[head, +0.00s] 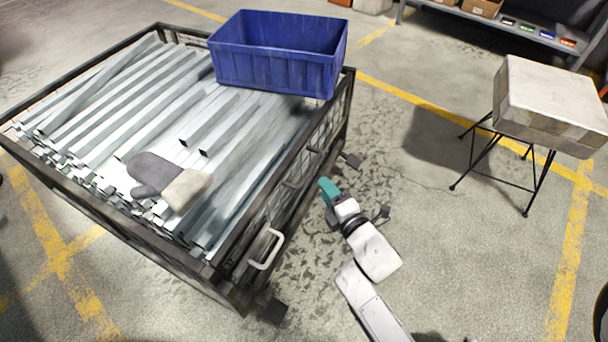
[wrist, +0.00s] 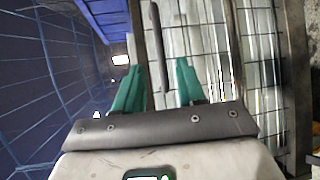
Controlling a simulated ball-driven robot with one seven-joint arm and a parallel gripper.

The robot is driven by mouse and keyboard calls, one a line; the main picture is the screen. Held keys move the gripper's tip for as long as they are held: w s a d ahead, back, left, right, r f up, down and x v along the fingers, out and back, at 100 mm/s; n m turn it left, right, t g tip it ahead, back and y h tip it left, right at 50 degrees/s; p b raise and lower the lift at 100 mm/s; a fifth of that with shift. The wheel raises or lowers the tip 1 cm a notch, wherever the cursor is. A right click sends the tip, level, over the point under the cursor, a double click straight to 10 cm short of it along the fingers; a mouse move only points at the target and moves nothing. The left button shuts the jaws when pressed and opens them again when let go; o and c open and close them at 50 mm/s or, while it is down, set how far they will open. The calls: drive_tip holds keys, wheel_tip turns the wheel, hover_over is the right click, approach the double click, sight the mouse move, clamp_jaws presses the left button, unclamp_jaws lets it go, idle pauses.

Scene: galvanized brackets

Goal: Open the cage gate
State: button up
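The cage (head: 150,250) is a dark metal frame with mesh sides, at the left of the head view. A white D-shaped handle (head: 266,249) is on its right-hand mesh side, near the front corner. I cannot tell the gate's outline from this side, and no gap shows in it. My gripper (head: 328,190), with teal fingers, is beside that mesh side, above and to the right of the handle, apart from it. In the wrist view my gripper (wrist: 158,75) has its fingers spread with nothing held; mesh and a dark bar show beyond them.
A blue bin (head: 275,75) stands on long galvanized brackets (head: 100,110) in the cage, with a grey mitt (head: 155,172) nearer the front. A box (head: 550,95) on a thin-legged stand is at right. Floor between stand and cage is mostly clear.

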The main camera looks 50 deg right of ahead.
sight(311, 168)
drive_tip(key=b+x, duration=0.2)
drive_tip(key=x, duration=0.7)
drive_tip(key=shift+w+d+f, duration=0.1)
drive_tip(key=shift+w+d, duration=0.05)
drive_tip(key=shift+w, duration=0.15)
drive_tip(key=shift+c, duration=0.3)
clamp_jaws()
